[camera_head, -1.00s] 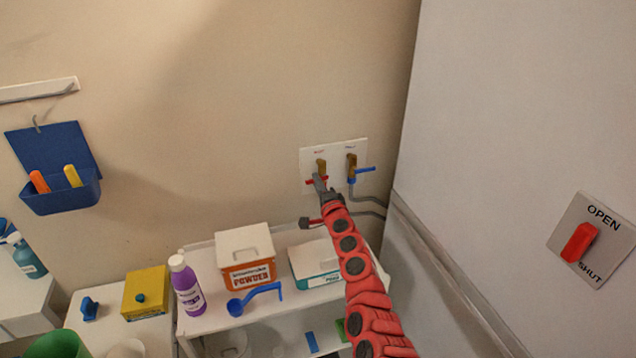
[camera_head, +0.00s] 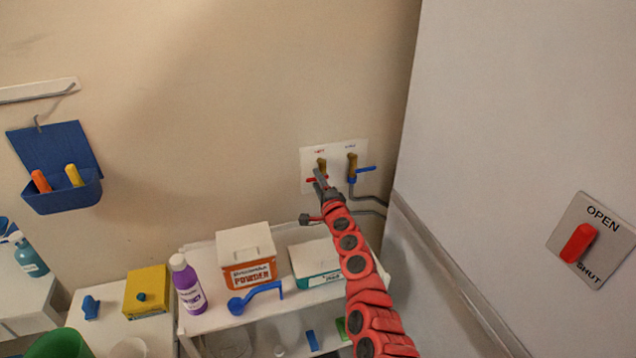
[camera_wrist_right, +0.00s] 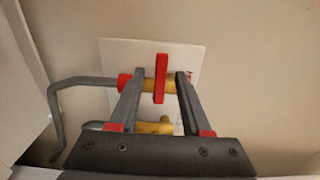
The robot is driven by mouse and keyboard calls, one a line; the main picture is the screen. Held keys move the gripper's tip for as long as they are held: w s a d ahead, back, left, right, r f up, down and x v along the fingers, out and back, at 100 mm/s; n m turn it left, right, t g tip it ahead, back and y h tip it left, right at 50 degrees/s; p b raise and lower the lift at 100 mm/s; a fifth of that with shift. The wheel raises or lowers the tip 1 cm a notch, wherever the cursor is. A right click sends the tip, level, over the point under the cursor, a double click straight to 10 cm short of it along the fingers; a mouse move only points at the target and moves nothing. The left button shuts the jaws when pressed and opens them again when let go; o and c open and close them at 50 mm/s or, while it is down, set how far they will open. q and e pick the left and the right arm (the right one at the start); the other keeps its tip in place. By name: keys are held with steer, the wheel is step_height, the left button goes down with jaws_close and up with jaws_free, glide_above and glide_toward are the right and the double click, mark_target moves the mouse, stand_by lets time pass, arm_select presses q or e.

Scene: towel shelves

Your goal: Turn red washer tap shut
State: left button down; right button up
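The red washer tap handle (camera_head: 311,180) is on the left brass valve (camera_head: 321,164) of a white wall plate (camera_head: 334,147). A blue tap handle (camera_head: 364,169) sits on the valve to its right. My right gripper (camera_head: 318,179) is at the red tap, and its fingers hide part of the handle. In the right wrist view, the red handle (camera_wrist_right: 161,78) stands between the two fingers of my right gripper (camera_wrist_right: 160,82). Gaps show on both sides, so the gripper is open around it. My left gripper is not in view.
Grey hoses (camera_head: 370,198) run below the valves to the right. A shelf unit (camera_head: 222,320) below carries a powder box (camera_head: 245,254), a purple bottle (camera_head: 186,284) and a blue scoop (camera_head: 255,297). A large pale panel with a red OPEN/SHUT switch (camera_head: 578,242) stands at right.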

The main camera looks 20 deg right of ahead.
steer(key=shift+s, duration=0.15)
steer(key=s+b, duration=0.2)
steer(key=s, duration=1.5)
steer(key=shift+d, duration=0.35)
